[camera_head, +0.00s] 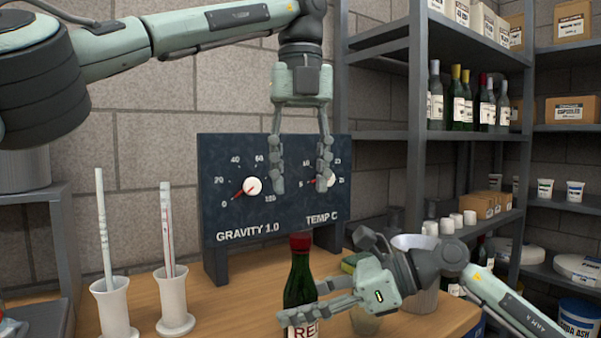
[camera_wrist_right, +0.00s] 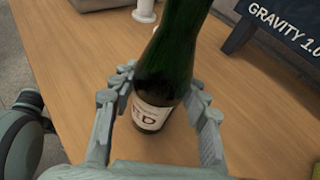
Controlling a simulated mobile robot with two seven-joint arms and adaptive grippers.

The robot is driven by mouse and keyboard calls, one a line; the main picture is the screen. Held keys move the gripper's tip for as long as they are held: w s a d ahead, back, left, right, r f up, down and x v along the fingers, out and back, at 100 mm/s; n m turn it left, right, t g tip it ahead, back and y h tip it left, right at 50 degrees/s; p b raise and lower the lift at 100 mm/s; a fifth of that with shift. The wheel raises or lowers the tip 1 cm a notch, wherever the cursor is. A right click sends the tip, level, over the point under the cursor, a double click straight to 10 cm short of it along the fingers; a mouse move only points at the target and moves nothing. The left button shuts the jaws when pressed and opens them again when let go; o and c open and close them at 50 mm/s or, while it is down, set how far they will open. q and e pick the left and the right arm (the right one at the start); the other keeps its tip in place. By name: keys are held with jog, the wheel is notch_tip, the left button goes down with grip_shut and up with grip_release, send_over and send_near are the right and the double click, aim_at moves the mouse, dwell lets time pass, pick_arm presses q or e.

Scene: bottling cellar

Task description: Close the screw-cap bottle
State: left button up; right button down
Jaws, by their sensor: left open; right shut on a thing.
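A dark green bottle (camera_head: 299,283) with a white label stands upright on the wooden bench. A red cap (camera_head: 300,242) sits on its top; I cannot tell how tight it is. My right gripper (camera_head: 318,304) is shut around the bottle's body near the label. In the right wrist view the bottle (camera_wrist_right: 170,60) is between the two fingers of this gripper (camera_wrist_right: 160,106), and its top is out of the picture. My left gripper (camera_head: 302,186) is open and empty, pointing down above the cap with a clear gap between.
A dark gauge panel (camera_head: 228,205) with two dials stands behind the bottle. Two white holders (camera_head: 115,308) with upright tubes stand at the left. A yellow-green sponge-like thing (camera_head: 350,262) and a metal container lie behind the right gripper. Grey shelves (camera_head: 416,130) rise at the right.

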aim_at(300, 235)
pick_arm(q)
jog(key=shift+f, duration=0.1)
jog(key=shift+f, duration=3.95)
jog(key=shift+c, duration=0.5)
grip_shut()
jog(key=m, duration=2.1)
jog(key=shift+o, duration=1.2)
grip_release()
